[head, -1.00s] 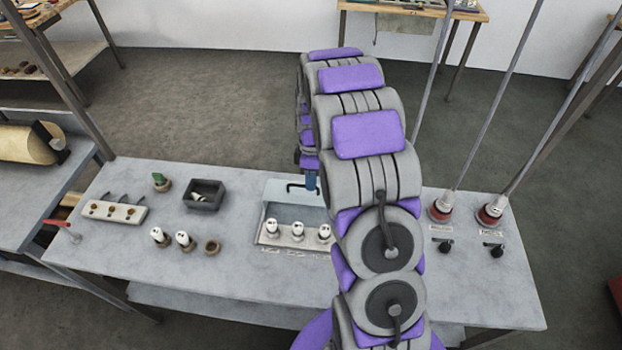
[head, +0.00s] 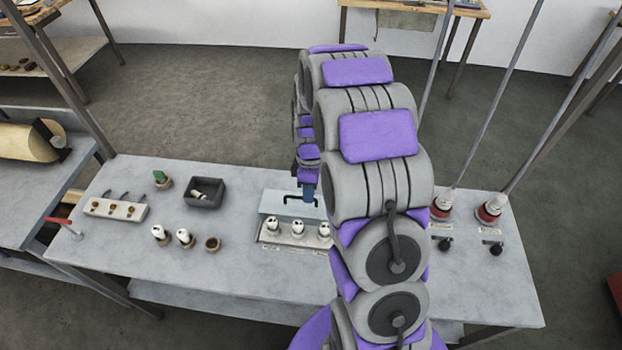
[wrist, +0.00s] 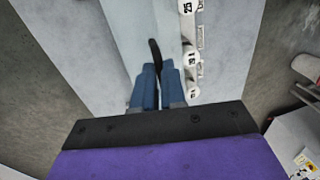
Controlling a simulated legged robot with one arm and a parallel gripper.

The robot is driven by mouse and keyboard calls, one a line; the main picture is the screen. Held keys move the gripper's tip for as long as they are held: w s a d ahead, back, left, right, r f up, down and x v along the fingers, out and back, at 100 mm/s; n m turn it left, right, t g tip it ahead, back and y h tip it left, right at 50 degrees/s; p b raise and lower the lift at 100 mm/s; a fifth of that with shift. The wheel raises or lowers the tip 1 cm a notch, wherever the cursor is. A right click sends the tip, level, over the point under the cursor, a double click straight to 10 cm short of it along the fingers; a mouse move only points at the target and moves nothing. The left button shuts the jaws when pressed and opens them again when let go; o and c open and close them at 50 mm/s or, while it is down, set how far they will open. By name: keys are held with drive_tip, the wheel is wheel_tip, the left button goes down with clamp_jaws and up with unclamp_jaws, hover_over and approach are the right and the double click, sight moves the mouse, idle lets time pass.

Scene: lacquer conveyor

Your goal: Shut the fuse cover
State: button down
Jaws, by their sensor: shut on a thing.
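The fuse cover (head: 272,203) is a pale blue-grey panel with a black handle (head: 290,197). It is hinged behind a row of white fuses (head: 297,227) and stands partly open, tilted, with the fuses still uncovered. My gripper (head: 309,194) has blue fingers and is at the handle. In the wrist view my gripper (wrist: 158,72) is shut on the black handle (wrist: 154,50), with the cover (wrist: 128,25) beneath and the fuses (wrist: 190,55) to the right. My arm hides the right end of the fuse box in the head view.
On the bench's left are two loose-standing fuses (head: 184,237), an empty socket (head: 212,244), a dark tray (head: 205,192), a hook rack (head: 115,209) and a red lever (head: 60,223). Two red-based rods (head: 489,210) stand at right, with black knobs (head: 495,249) in front.

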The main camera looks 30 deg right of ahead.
sight(307, 211)
drive_tip(key=s+a, duration=0.1)
drive_tip(key=s, duration=0.1)
drive_tip(key=s+a, duration=0.2)
drive_tip(key=shift+s+a, duration=0.1)
drive_tip(key=shift+s, duration=0.2)
drive_tip(key=c, duration=1.2)
unclamp_jaws()
wheel_tip(307, 211, up, 17)
drive_tip(key=w+d+p, duration=0.1)
drive_tip(key=w+p, duration=0.1)
drive_tip(key=w, duration=0.1)
drive_tip(key=shift+d+p, duration=0.35)
drive_tip(key=shift+d, duration=0.05)
drive_tip(key=shift+s, duration=0.1)
